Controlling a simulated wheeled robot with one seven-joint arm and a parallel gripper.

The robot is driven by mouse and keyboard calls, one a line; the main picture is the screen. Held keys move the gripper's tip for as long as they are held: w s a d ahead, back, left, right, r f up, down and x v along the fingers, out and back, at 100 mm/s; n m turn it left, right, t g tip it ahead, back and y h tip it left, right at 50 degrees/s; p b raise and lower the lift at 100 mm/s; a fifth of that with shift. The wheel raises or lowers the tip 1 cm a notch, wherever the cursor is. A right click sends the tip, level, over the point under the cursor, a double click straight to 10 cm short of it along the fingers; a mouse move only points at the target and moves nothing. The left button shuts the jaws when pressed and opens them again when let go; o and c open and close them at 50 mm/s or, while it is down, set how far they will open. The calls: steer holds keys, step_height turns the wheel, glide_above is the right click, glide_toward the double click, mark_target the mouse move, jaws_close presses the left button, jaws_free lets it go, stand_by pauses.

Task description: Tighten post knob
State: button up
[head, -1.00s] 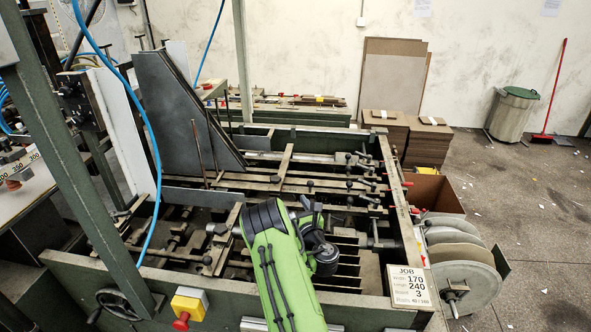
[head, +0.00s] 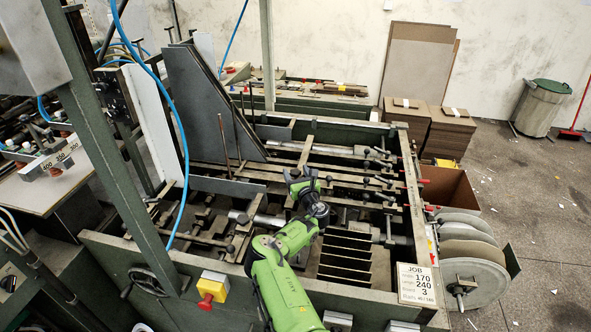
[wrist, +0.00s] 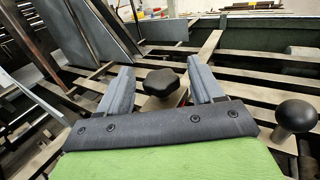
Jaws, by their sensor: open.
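A black lobed knob (wrist: 165,83) shows in the wrist view, just beyond the gripper's edge and between its two grey fingers. My gripper (wrist: 162,92) is open, with one finger on each side of the knob and clear space between them. In the head view my gripper (head: 303,187) reaches over the feeder frame, above the slats in its middle. The knob cannot be made out there, as my green arm and gripper are in front of that area.
A round black ball handle (wrist: 295,116) stands close to the right of my gripper. The tall dark plate (head: 207,105) and thin upright rods rise at left. Crossbars and small clamps fill the feeder bed. A job card (head: 415,284) hangs at the front right.

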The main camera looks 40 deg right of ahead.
steer(key=shift+w+d+f, duration=0.1)
steer(key=shift+w+d, duration=0.15)
steer(key=shift+w, duration=0.35)
steer(key=c, duration=1)
steer(key=shift+o, duration=0.2)
steer(key=shift+w+a+m+g+h+b, duration=0.1)
steer(key=shift+m+g+h+b, duration=0.55)
steer(key=shift+h, duration=0.45)
steer(key=shift+m+g+h, duration=0.45)
steer(key=shift+m+h, duration=0.3)
steer(key=shift+h, duration=0.15)
